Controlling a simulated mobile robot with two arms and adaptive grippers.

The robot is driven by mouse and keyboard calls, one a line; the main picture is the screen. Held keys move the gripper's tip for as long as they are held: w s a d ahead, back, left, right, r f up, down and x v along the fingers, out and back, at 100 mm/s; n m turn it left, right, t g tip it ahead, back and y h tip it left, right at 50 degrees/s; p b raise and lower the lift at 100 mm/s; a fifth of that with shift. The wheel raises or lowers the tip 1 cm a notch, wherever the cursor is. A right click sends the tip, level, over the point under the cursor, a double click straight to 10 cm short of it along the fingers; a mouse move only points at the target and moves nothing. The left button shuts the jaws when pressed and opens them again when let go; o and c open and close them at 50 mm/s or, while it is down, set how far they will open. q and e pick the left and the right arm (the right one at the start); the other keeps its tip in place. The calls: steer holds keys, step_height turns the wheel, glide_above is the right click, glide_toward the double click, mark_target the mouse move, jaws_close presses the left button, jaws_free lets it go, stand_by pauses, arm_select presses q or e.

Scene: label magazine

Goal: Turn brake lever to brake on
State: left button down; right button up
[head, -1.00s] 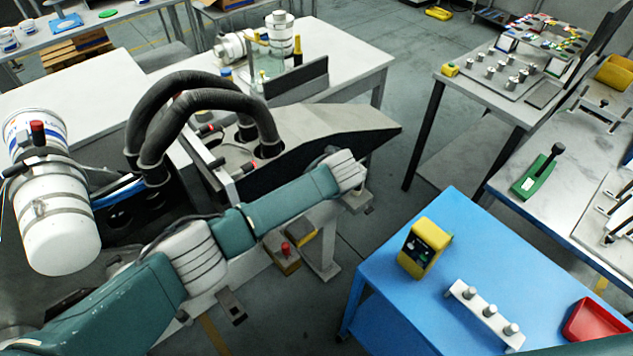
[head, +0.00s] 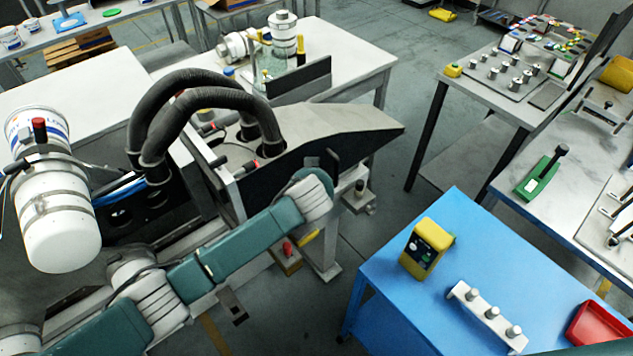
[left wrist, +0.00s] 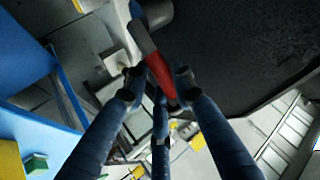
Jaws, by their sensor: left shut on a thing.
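A lever with a red grip (left wrist: 160,74) and a grey part above it shows in the left wrist view, beside a black panel. My left gripper (left wrist: 156,88) is closed around the red grip, with its blue-grey fingers on both sides. Which way the lever points relative to its markings cannot be told. In the head view the lever and my left fingers are hidden behind my own left arm, whose wrist is at the side of the grey and black machine (head: 335,120). My right gripper does not show.
A blue table (head: 400,285) stands at right with a yellow device (head: 427,247), a white peg block (head: 487,316) and a red tray (head: 598,325). A green base with a black handle (head: 541,177) is on the bench behind. Open floor lies between machine and tables.

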arm_select(q)
steer(key=shift+s+a+r+n+t+h+b, duration=0.3)
steer(key=shift+a+t+h+b, duration=0.1)
steer(key=shift+t+h+b, duration=0.15)
steer(key=shift+s+a+r+n+t+h+b, duration=0.3)
steer(key=shift+a+t+h+b, duration=0.1)
steer(key=shift+t+h+b, duration=0.1)
steer(key=c, duration=1.4)
jaws_free()
steer(key=v, duration=1.2)
